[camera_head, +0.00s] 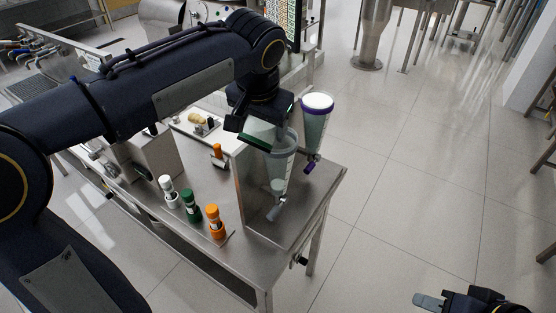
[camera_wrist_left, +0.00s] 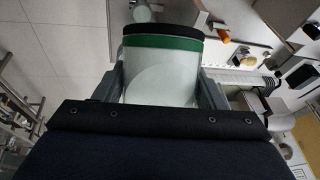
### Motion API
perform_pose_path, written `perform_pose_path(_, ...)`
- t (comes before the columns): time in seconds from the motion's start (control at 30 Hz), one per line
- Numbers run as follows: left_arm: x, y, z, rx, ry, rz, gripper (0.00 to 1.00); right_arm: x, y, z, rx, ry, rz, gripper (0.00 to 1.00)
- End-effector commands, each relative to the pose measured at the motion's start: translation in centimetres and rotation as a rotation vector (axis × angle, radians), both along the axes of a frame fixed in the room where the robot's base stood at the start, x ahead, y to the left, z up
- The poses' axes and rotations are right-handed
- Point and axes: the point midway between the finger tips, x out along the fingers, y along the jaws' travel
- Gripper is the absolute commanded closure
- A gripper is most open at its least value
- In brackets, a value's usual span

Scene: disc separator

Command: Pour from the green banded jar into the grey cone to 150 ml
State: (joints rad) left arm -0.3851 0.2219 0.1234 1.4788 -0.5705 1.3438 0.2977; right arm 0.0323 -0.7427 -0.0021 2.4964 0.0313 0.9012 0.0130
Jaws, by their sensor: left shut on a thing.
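The green banded jar (camera_head: 263,134) is tipped over the mouth of the grey cone (camera_head: 279,168), its lower end toward the cone. My left gripper (camera_wrist_left: 163,88) is shut on the jar, with one finger on each side of its clear body. The green band (camera_wrist_left: 162,43) and dark rim show beyond the fingers in the left wrist view. The grey cone stands upright, narrowing to a grey outlet; the jar partly hides its mouth. I cannot read its level. My right gripper (camera_head: 445,301) is partly cut off at the bottom right, empty-looking and away from the table; its opening is unclear.
A purple-rimmed cone (camera_head: 316,125) stands just right of the grey cone. White (camera_head: 167,186), green (camera_head: 189,203) and orange (camera_head: 214,218) capped vials stand on the steel table (camera_head: 318,190) to the left. The floor right of the table is clear.

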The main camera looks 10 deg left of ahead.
Motion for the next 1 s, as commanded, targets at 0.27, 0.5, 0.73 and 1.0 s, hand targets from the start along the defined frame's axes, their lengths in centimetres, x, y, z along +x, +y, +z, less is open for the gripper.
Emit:
perform_pose_path(0.27, 0.0, 0.0, 0.1, 0.000, 0.000, 0.000, 0.91, 0.0, 0.0, 0.1, 0.000, 0.000, 0.000, 0.64)
perform_pose_path(0.5, 0.0, 0.0, 0.3, 0.011, 0.029, 0.001, 0.91, 0.0, 0.0, 1.2, 0.000, 0.000, 0.000, 0.64)
perform_pose_path(0.73, -0.1, 0.0, 0.0, 0.017, 0.047, 0.000, 0.91, 0.0, 0.0, 1.5, 0.000, 0.000, 0.000, 0.64)
perform_pose_path(1.0, -0.1, 0.0, 0.0, 0.017, 0.046, 0.000, 0.91, 0.0, 0.0, 1.4, 0.000, 0.000, 0.000, 0.64)
